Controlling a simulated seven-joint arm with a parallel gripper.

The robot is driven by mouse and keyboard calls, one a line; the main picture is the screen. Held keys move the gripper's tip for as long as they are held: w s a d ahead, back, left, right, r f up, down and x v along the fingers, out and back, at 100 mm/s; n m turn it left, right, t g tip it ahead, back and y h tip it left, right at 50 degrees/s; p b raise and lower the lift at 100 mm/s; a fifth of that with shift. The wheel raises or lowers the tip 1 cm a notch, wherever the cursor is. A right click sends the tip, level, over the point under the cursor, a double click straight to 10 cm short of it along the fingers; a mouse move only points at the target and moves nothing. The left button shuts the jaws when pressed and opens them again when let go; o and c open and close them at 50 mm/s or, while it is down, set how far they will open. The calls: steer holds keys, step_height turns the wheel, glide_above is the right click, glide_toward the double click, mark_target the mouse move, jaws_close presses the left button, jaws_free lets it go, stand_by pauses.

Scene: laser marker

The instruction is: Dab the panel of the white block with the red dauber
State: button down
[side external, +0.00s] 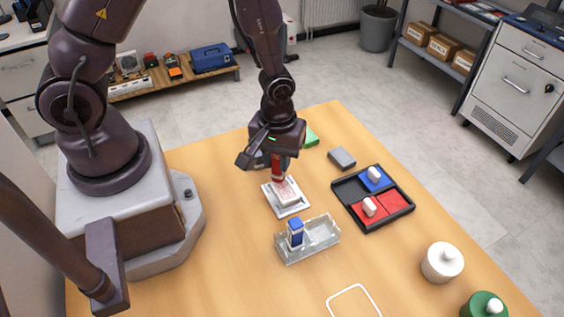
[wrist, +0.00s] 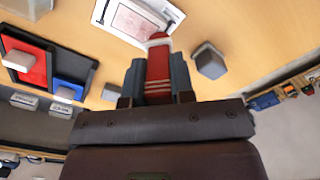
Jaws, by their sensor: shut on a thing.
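The white block (side external: 288,192) sits on a white plate with a dark outline (side external: 290,212) near the middle of the table. Its upper panel, pale with a reddish border, shows in the wrist view (wrist: 135,20). My gripper (side external: 279,158) is shut on the red dauber (side external: 277,172), which points down at the block's far-left end. I cannot tell whether the tip touches the block.
A clear tray (side external: 325,235) holds a blue dauber (side external: 296,230). A black tray (side external: 350,197) holds red and blue pads with white knobbed pieces. A grey block (side external: 342,158) and green block (side external: 311,138) lie behind. White (side external: 442,263) and green (side external: 484,306) jars stand front right.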

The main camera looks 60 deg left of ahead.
steer(key=d, duration=0.6)
steer(key=shift+d, duration=0.25)
steer(key=shift+d+r, duration=0.15)
steer(key=shift+r, duration=0.05)
step_height(320, 180, up, 8)
steer(key=shift+f, duration=0.15)
steer(key=shift+d, duration=0.1)
stand_by(0.9)
steer(key=shift+f, duration=0.1)
